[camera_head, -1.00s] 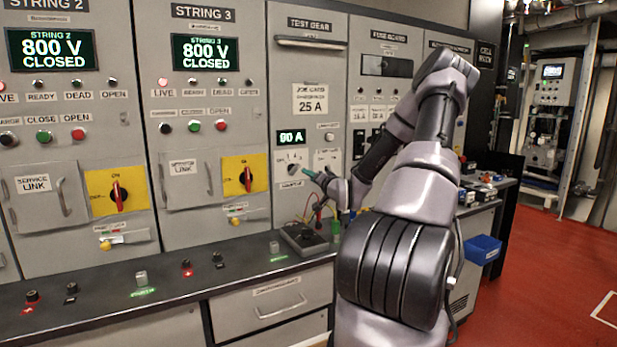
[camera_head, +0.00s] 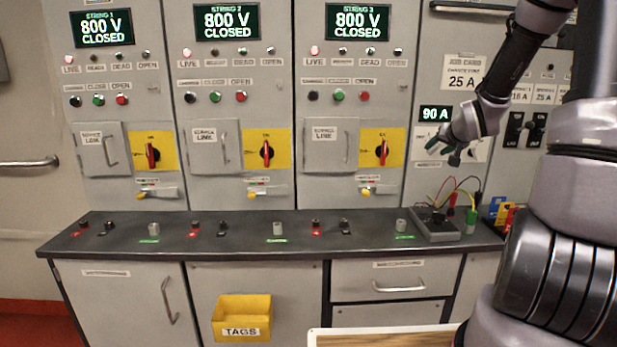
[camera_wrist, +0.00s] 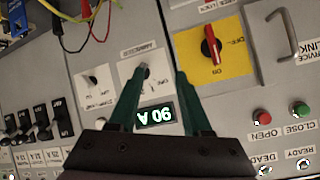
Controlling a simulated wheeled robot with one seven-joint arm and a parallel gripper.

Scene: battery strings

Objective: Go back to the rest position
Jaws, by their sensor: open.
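My gripper (camera_head: 443,150) is in front of the test gear panel (camera_head: 421,188), beside the lit 90 A display (camera_head: 436,114). It is open. In the wrist view its two green fingers (camera_wrist: 157,78) stand apart, with the grey selector knob (camera_wrist: 142,72) seen between their tips and the 90 A display (camera_wrist: 154,115) below it. Nothing is held. I cannot tell whether a finger touches the knob. My arm comes in from the right of the head view, bent down towards the panel.
Three string panels read 800 V CLOSED, with red-handled yellow switches (camera_head: 266,152). A dark bench (camera_head: 130,238) runs below, carrying posts and a test box (camera_head: 436,226) with leads. A yellow TAGS bin (camera_head: 241,318) hangs on its front. A wooden-topped surface (camera_head: 385,338) shows at bottom.

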